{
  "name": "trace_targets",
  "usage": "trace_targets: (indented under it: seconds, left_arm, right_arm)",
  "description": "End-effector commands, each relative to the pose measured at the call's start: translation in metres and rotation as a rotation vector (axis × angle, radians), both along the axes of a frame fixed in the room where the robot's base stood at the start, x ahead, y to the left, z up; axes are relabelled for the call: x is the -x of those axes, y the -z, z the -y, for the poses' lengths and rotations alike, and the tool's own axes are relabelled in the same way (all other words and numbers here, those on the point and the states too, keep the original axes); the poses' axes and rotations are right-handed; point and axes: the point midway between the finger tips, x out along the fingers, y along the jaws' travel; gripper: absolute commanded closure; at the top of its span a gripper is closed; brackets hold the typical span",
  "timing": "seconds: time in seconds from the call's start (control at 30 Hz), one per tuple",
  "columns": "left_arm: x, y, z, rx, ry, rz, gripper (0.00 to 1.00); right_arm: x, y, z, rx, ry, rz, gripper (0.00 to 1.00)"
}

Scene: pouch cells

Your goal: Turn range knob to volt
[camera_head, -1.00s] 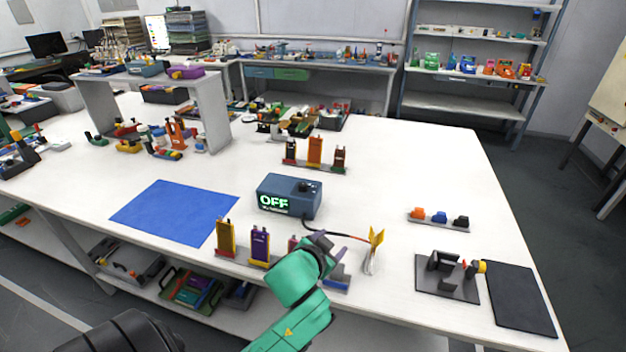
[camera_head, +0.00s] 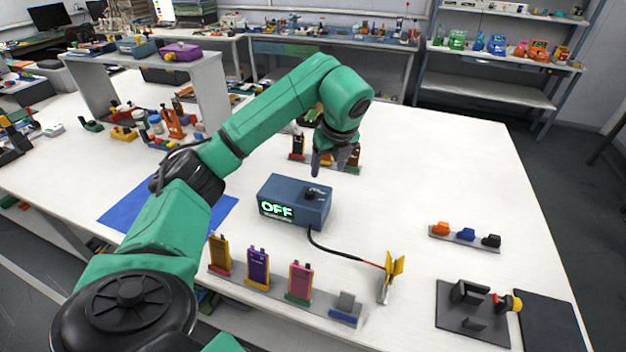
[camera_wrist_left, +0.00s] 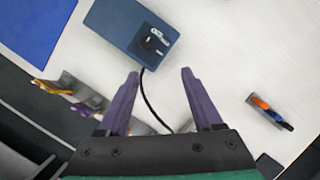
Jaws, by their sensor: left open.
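The blue meter box (camera_head: 285,203) stands on the white table, its lit green display (camera_head: 276,210) reading "OFF". The dark range knob (camera_head: 310,194) is on its top face at the right. In the left wrist view the box (camera_wrist_left: 112,22) is ahead of the fingers, and the knob (camera_wrist_left: 154,41) has light markings beside it. My left gripper (camera_head: 330,167) points down above and just behind the box's right end. It is open and empty, its purple fingers (camera_wrist_left: 158,74) apart from the knob. My right gripper is not in view.
A black cable (camera_head: 345,254) runs from the box to a yellow-tipped probe holder (camera_head: 393,268). Upright pouch cells (camera_head: 258,266) stand in front; more cells (camera_head: 297,147) stand behind, near the gripper. A blue mat (camera_head: 116,214) lies left.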

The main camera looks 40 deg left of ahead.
Motion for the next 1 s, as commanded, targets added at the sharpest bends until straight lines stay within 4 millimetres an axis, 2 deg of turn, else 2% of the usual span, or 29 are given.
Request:
trace_targets:
  seconds: [0.03, 0.07, 0.17, 0.27, 0.6, 0.7, 0.83, 1.0]
  left_arm:
    - [0.005, -0.006, -0.014, -0.034, -0.057, -0.013, 0.33]
    - [0.007, -0.006, -0.019, -0.046, -0.078, -0.019, 0.33]
    - [0.008, 0.003, -0.024, -0.052, -0.09, -0.027, 0.33]
    - [0.005, 0.023, -0.03, -0.05, -0.087, -0.029, 0.33]
    - [-0.009, 0.1, -0.059, -0.049, -0.083, -0.029, 0.33]
    - [-0.013, 0.116, -0.065, -0.048, -0.082, -0.026, 0.33]
    - [-0.015, 0.127, -0.068, -0.048, -0.08, -0.025, 0.33]
    - [-0.015, 0.128, -0.068, -0.048, -0.08, -0.024, 0.33]
  right_arm:
    - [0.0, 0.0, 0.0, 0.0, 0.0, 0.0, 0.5]
    - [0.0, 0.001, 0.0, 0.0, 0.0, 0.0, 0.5]
    - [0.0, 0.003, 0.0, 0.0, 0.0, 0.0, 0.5]
    - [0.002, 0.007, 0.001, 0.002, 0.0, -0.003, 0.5]
    - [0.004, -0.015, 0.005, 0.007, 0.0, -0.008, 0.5]
    - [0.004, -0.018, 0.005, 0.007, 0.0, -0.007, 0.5]
    - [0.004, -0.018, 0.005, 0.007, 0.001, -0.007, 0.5]
    - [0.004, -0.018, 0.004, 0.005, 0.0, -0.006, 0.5]
